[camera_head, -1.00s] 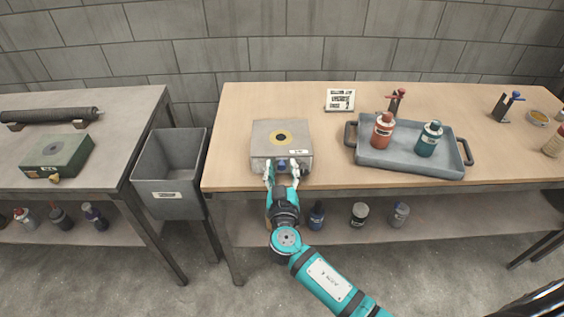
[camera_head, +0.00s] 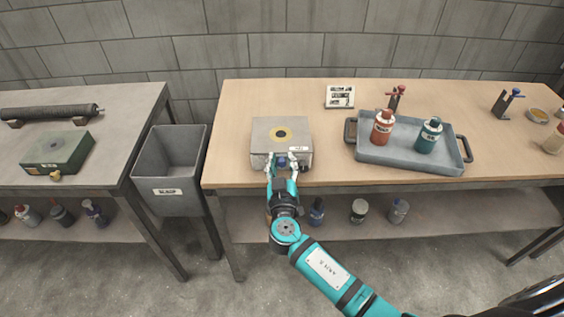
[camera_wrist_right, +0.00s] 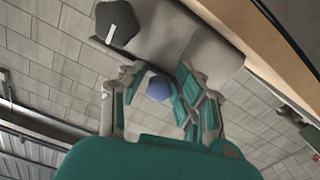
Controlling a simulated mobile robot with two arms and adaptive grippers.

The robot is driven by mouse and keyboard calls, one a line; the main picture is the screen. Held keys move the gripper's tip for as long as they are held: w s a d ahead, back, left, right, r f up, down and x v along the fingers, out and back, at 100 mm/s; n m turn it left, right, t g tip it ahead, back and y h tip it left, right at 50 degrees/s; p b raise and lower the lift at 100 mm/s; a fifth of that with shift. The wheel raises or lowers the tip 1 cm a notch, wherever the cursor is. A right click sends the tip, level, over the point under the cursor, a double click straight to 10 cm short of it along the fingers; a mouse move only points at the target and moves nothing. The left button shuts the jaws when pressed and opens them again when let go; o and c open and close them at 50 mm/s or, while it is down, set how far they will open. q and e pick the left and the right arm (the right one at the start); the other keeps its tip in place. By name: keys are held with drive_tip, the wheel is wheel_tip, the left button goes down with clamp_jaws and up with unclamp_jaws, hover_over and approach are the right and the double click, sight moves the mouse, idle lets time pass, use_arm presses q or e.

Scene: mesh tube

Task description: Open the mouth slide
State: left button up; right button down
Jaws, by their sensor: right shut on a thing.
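I cannot make out a separate mouth slide. My left gripper is not in view.
A blue-grey tray (camera_head: 400,163) with a red bottle (camera_head: 382,128) and a teal bottle (camera_head: 429,136) stands to the right. A grey bin (camera_head: 168,200) fills the gap to the left bench (camera_head: 115,125). Bench around the box is clear.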

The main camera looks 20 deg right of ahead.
drive_tip(key=shift+f+b+v, duration=0.25)
drive_tip(key=shift+b+v, duration=0.6)
drive_tip(key=shift+v, duration=0.2)
drive_tip(key=shift+s+a+r, duration=0.15)
drive_tip(key=shift+s+r, duration=0.1)
drive_tip(key=shift+s, duration=0.2)
drive_tip(key=c, duration=1.1)
unclamp_jaws()
drive_tip(key=shift+w, duration=0.1)
drive_tip(key=shift+c, duration=0.2)
approach(282, 166)
drive_tip(key=v, duration=0.4)
drive_tip(key=shift+r, duration=0.1)
